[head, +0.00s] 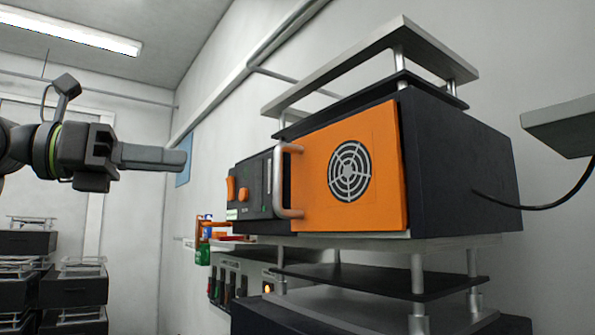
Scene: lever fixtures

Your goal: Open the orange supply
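The orange supply is a dark box with an orange front panel (385,185) that has a round fan grille and a silver bar handle (283,180) at its left. Its dark left section (254,185) carries orange switches. It sits on a rack shelf right of the middle. My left gripper (184,158) reaches in from the left at about the handle's height. It is apart from the supply, with a clear gap in the picture. It is seen side-on, so I cannot tell whether its fingers are open. My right gripper is not in view.
Shelf plates on posts (398,55) stand above and below the supply. A black cable (540,206) runs from its right side. A panel with switches (240,283) and small coloured items (203,240) are at lower left of it. Stacked dark crates (75,290) stand at far left.

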